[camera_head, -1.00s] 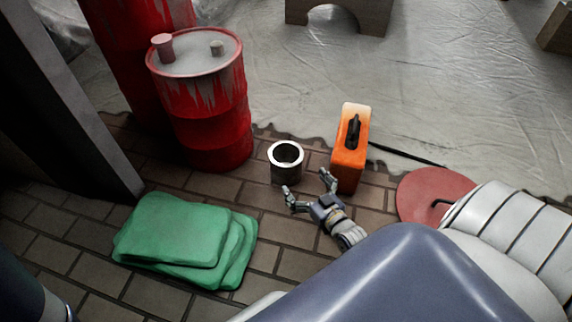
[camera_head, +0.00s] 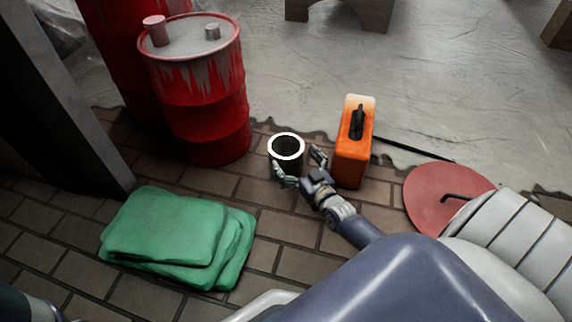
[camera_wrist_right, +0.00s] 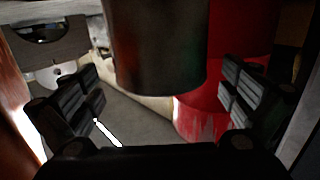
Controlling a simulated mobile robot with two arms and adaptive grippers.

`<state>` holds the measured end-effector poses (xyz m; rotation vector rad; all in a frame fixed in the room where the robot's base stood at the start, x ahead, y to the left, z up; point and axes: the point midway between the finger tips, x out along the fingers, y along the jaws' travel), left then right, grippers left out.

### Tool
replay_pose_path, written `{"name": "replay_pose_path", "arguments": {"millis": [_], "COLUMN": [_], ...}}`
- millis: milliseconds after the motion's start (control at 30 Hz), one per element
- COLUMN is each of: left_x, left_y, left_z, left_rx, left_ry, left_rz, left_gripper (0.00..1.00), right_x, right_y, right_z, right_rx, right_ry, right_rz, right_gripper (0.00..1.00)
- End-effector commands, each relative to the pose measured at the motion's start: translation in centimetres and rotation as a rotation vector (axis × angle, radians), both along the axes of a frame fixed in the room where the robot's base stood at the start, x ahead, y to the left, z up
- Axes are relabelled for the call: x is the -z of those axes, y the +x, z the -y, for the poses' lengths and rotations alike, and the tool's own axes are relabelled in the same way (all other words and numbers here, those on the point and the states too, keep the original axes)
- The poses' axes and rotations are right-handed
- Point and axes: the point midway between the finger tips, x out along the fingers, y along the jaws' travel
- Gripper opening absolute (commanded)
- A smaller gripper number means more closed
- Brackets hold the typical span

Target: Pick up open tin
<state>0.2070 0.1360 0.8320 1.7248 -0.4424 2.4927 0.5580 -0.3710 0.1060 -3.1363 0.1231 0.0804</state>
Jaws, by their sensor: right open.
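The open tin (camera_head: 287,147) stands upright on the brick floor in the head view, with a pale rim and a dark inside. My right gripper (camera_head: 300,168) is open at the tin's near side, its fingers on either side of the tin's near right part. In the right wrist view the tin (camera_wrist_right: 155,50) is a dark cylinder in the upper middle, between the two spread fingers of the right gripper (camera_wrist_right: 165,100). I see a gap between each finger pad and the tin there.
An orange canister (camera_head: 354,145) stands close to the right of my right gripper. A red drum (camera_head: 205,100) stands at the left behind the tin. Green folded cloths (camera_head: 165,235) lie at the lower left. A red disc (camera_head: 440,195) lies at the right.

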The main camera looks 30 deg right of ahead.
Motion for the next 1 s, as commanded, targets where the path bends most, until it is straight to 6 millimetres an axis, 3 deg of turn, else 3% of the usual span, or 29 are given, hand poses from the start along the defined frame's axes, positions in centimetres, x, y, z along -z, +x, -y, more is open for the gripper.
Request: {"name": "replay_pose_path", "arguments": {"millis": [300,667,900,1000], "left_x": [3.3,3.4,3.4,3.4], "left_y": [0.0,0.0,0.0,0.0], "left_z": [0.0,0.0,0.0,0.0], "left_rx": [0.0,0.0,0.0,0.0], "left_ry": [0.001,0.001,0.001,0.001], "left_rz": [0.001,0.0,0.0,0.0], "left_gripper": [1.0,1.0,1.0,1.0], "right_x": [0.6,0.2,0.3,0.2], "right_y": [4.6,5.4,5.4,5.4], "right_z": [0.4,0.4,0.4,0.4], "right_rx": [0.001,0.001,0.001,0.001], "right_ry": [0.0,0.0,0.0,0.0], "right_rz": [0.003,0.001,0.001,0.003], "right_gripper": [1.0,1.0,0.5,0.5]}}
